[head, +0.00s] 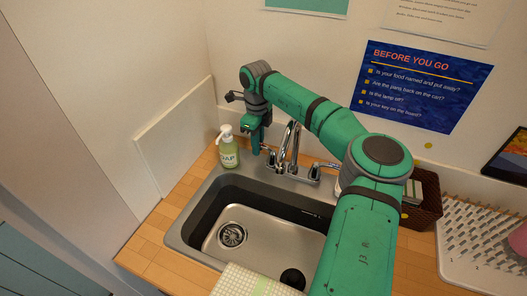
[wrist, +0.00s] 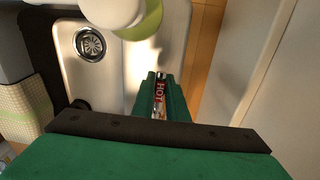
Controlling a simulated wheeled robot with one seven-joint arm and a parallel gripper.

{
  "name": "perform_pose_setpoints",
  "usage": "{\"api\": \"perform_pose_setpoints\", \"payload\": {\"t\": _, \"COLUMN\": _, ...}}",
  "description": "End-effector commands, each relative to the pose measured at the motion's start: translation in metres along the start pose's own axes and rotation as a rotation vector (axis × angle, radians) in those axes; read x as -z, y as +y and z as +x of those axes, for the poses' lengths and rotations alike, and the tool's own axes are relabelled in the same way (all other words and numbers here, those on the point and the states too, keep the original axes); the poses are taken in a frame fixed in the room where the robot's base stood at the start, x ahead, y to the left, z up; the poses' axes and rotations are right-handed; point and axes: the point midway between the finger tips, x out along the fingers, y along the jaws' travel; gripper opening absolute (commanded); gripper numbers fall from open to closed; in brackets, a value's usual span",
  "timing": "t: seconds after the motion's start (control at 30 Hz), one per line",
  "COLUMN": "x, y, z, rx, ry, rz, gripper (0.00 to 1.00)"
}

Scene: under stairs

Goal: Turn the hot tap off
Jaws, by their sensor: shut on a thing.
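The chrome tap (head: 291,148) stands behind the sink, with a lever on each side of its spout. The left lever is the hot tap handle (wrist: 159,92), marked with a red HOT label in the wrist view. My gripper (head: 257,147) points down at this left lever. In the wrist view, my gripper (wrist: 160,100) has its green fingers on both sides of the hot handle, shut on it. The right lever (head: 326,165) is free. My fingers partly hide the hot handle. I cannot tell whether water runs from the spout.
A soap bottle (head: 228,152) stands just left of my gripper, close to it. The sink basin (head: 245,225) is in front, with a cloth (head: 250,282) over its front edge. A brown basket (head: 424,200) and white pegged rack (head: 480,240) stand to the right.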

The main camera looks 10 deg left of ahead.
Motion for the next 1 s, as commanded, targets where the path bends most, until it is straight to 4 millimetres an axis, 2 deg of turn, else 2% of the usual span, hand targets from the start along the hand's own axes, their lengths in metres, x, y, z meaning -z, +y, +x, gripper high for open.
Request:
{"api": "perform_pose_setpoints", "payload": {"t": 0.03, "x": 0.001, "y": -0.003, "z": -0.001, "rx": 0.006, "ry": -0.002, "rz": 0.005, "gripper": 0.20}}
{"api": "perform_pose_setpoints", "payload": {"t": 0.2, "x": 0.000, "y": -0.002, "z": -0.001, "rx": 0.005, "ry": -0.003, "rz": 0.002, "gripper": 0.61}}
{"api": "perform_pose_setpoints", "payload": {"t": 0.23, "x": 0.000, "y": -0.002, "z": -0.001, "rx": 0.005, "ry": -0.003, "rz": 0.002, "gripper": 0.62}}
{"api": "perform_pose_setpoints", "payload": {"t": 0.57, "x": 0.000, "y": -0.001, "z": -0.002, "rx": 0.004, "ry": -0.003, "rz": 0.000, "gripper": 0.62}}
{"api": "perform_pose_setpoints", "payload": {"t": 1.0, "x": 0.000, "y": -0.001, "z": -0.042, "rx": 0.004, "ry": -0.002, "rz": 0.000, "gripper": 0.62}}
